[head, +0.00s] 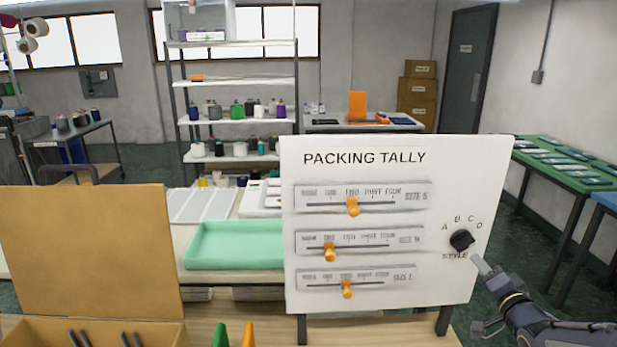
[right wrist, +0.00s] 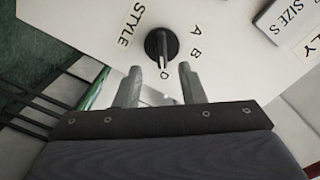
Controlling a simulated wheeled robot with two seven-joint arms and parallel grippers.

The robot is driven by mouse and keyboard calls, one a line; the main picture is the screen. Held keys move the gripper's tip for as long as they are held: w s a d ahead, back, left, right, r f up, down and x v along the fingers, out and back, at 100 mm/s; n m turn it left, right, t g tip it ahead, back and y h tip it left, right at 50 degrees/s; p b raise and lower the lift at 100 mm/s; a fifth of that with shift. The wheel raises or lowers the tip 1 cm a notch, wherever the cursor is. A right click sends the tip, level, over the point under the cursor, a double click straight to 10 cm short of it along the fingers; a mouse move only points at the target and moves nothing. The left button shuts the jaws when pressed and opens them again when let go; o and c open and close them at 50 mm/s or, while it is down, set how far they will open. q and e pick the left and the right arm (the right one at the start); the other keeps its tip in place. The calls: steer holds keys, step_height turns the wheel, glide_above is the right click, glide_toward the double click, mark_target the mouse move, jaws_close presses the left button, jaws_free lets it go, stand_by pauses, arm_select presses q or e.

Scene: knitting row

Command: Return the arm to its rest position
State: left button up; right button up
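The white packing tally board (head: 400,290) stands at centre right in the head view. It has a black style knob (head: 461,240) beside the letters A to D, and three orange-handled sliders: the top (head: 352,207), the middle (head: 329,252) and the bottom (head: 347,289). My right gripper (head: 480,264) is just below and right of the knob. In the right wrist view its two fingers (right wrist: 157,85) are apart and empty, with the knob (right wrist: 161,45) beyond them, apparently clear of both. The knob's pale pointer line faces toward the fingers. My left gripper is not in view.
A cardboard box with a raised flap (head: 90,250) stands at front left. A mint tray (head: 235,245) lies behind the board's left edge. Green and orange pointed things (head: 234,337) show at the bottom. A green table (head: 570,165) stands at right; open floor lies between it and the board.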

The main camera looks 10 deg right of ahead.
steer(key=s+a+r+n+g, duration=0.1)
steer(key=s+a+n+g, duration=0.2)
steer(key=a, duration=0.4)
steer(key=s+a+r+n+g, duration=0.1)
steer(key=s+a+g, duration=0.2)
steer(key=s+a, duration=0.3)
steer(key=s+a+f+n+g+y, duration=0.2)
steer(key=s+a+n+y, duration=0.1)
steer(key=s+a, duration=0.5)
steer(key=s+a+f+n+g+y, duration=0.2)
steer(key=s+a+n+g+y, duration=0.1)
steer(key=s+a, duration=0.5)
steer(key=s, duration=0.3)
steer(key=shift+s+f+g, duration=0.3)
steer(key=shift+s, duration=0.1)
steer(key=shift+a, duration=0.1)
